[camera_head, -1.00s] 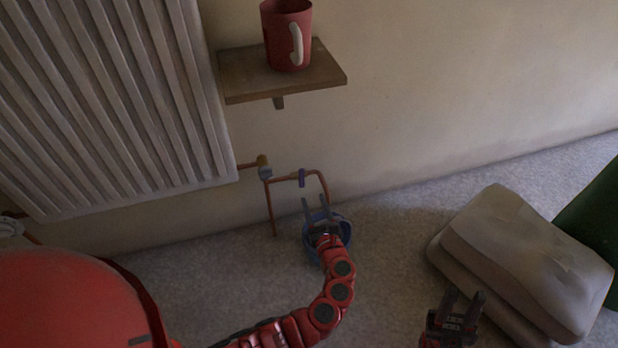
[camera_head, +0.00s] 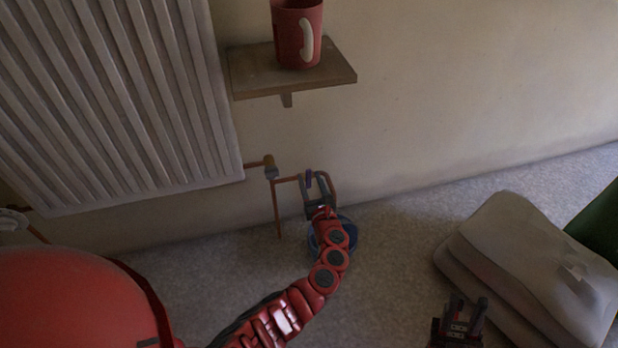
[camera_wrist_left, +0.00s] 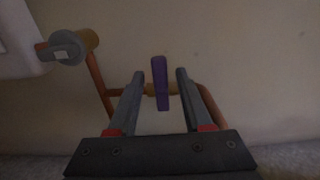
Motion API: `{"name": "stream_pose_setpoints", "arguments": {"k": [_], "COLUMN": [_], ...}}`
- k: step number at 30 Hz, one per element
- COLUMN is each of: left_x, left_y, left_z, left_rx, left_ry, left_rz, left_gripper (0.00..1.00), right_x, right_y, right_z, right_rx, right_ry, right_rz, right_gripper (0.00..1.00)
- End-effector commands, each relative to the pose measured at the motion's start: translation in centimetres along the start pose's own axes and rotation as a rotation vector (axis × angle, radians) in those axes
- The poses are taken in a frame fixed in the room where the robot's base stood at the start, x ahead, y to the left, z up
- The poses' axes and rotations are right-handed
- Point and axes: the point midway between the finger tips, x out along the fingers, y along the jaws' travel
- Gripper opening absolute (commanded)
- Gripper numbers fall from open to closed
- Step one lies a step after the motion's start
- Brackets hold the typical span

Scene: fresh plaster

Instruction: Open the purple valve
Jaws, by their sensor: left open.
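The purple valve (camera_head: 308,178) is on the copper pipe below the radiator's right end, near the wall. In the left wrist view its purple handle (camera_wrist_left: 160,83) stands upright on the pipe. My left gripper (camera_head: 316,180) is open, with its two fingers pointing at the valve. In the left wrist view the handle shows between the open fingers of the left gripper (camera_wrist_left: 154,88); I cannot tell how deep it sits between them. No contact is visible. My right gripper (camera_head: 467,312) is at the bottom right, away from the valve, with its fingers apart and nothing between them.
A white radiator (camera_head: 110,100) hangs at the left. A shelf (camera_head: 300,80) with a red mug (camera_head: 297,35) is above the valve. A blue bucket (camera_head: 346,238) stands on the floor under my left arm. Grey bags (camera_head: 530,265) lie at the right. Copper pipe (camera_head: 277,210) runs beside the valve.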

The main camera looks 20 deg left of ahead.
Motion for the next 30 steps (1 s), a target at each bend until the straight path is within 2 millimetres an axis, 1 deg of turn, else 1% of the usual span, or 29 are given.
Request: {"name": "stream_pose_setpoints", "arguments": {"k": [1,9,14,17,19,22,26,30], "left_x": [0.0,0.0,0.0,-0.1,-0.1,-0.1,-0.1,-0.1], "left_y": [0.0,0.0,-0.1,-0.3,-0.7,-1.2,-1.6,-2.1], "left_z": [0.0,0.0,0.1,0.3,0.4,0.2,-0.3,-0.7], "left_rx": [0.000,0.000,0.006,0.062,0.131,0.235,0.372,0.514], "left_ry": [0.000,0.000,0.000,0.002,0.003,0.004,0.005,0.003], "left_rz": [0.000,-0.001,-0.001,-0.001,-0.003,-0.004,-0.002,0.001], "left_gripper": [0.48,0.00,0.00,0.00,0.00,0.00,0.00,0.00], "right_x": [0.0,0.0,0.2,1.2,2.3,3.2,4.0,4.3], "right_y": [0.0,0.0,0.0,0.3,0.5,0.7,0.9,1.0], "right_z": [0.0,0.0,0.0,-0.1,-0.2,-0.3,-0.4,-0.4], "right_rx": [0.000,0.000,0.000,0.000,0.000,0.000,0.000,0.000], "right_ry": [0.000,0.000,0.000,0.000,0.000,0.000,0.000,0.000], "right_rz": [0.000,0.000,0.000,0.000,0.000,0.000,0.000,0.000], "right_gripper": [0.34,0.34,0.34,0.34,0.34,0.34,0.34,0.34]}}
